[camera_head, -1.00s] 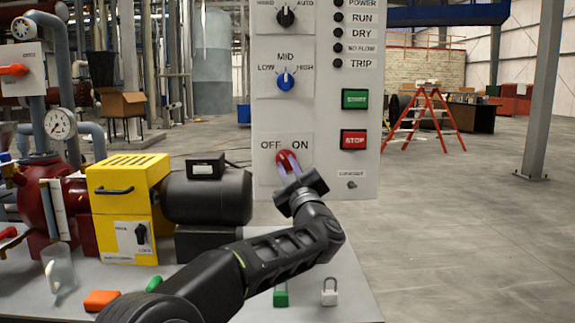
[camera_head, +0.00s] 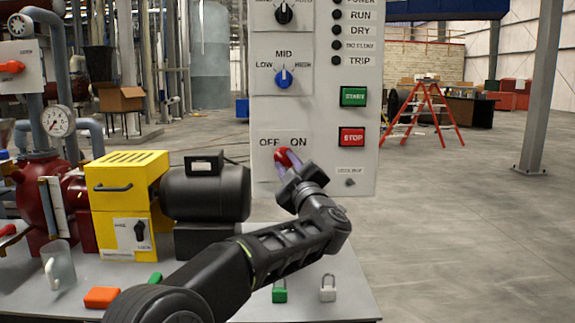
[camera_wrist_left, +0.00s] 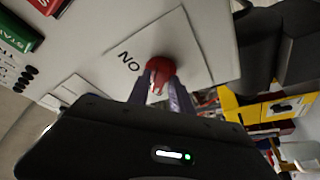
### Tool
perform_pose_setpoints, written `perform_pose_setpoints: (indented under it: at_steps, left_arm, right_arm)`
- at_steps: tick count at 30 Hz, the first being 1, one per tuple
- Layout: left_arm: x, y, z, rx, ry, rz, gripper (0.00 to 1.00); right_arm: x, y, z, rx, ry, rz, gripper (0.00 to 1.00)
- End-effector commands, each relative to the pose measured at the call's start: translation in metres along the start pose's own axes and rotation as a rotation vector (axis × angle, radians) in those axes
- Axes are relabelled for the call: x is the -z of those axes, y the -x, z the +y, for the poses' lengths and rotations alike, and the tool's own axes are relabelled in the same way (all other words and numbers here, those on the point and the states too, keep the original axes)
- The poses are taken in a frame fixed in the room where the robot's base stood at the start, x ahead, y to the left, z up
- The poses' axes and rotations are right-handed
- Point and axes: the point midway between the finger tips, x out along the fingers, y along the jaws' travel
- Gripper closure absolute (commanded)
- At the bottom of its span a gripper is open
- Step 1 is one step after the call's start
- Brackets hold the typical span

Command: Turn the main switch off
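The main switch is a red knob (camera_head: 283,156) low on the grey control panel, between the OFF and ON labels. It also shows in the left wrist view (camera_wrist_left: 160,70), with the letters of ON beside it. My left gripper (camera_head: 288,163) reaches it from the lower right, its fingers pointing up and left. In the left wrist view the two fingers (camera_wrist_left: 157,82) lie on either side of the knob and appear closed on it. The fingers hide part of the knob, so its exact setting is hard to read. My right gripper is not in view.
Above the switch are a blue LOW-MID-HIGH knob (camera_head: 284,78), a green START button (camera_head: 353,96) and a red STOP button (camera_head: 352,137). A black motor (camera_head: 206,192) and a yellow box (camera_head: 127,215) stand left of my arm. Padlocks (camera_head: 328,290) lie on the table.

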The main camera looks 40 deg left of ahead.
Motion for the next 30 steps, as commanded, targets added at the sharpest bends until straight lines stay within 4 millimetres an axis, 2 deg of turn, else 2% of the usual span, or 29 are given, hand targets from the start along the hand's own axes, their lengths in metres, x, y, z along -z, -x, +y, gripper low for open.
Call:
perform_pose_setpoints:
  at_steps: [4, 14, 17, 27, 30]
  left_arm:
    - [0.000, 0.000, 0.000, -0.001, -0.001, 0.000, 0.62]
    - [0.001, 0.003, 0.001, -0.001, -0.002, 0.000, 0.62]
    - [0.001, 0.012, 0.001, -0.002, -0.002, -0.001, 0.62]
    - [0.000, 0.065, 0.001, -0.002, -0.002, -0.002, 0.62]
    - [0.000, 0.075, 0.001, -0.002, -0.001, -0.001, 0.62]
  right_arm:
    - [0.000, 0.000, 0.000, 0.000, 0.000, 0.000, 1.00]
    - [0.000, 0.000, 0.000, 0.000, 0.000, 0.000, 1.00]
    - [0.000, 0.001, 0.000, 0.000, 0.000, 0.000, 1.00]
    - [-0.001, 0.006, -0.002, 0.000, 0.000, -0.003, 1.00]
    - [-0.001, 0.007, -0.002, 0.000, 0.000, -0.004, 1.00]
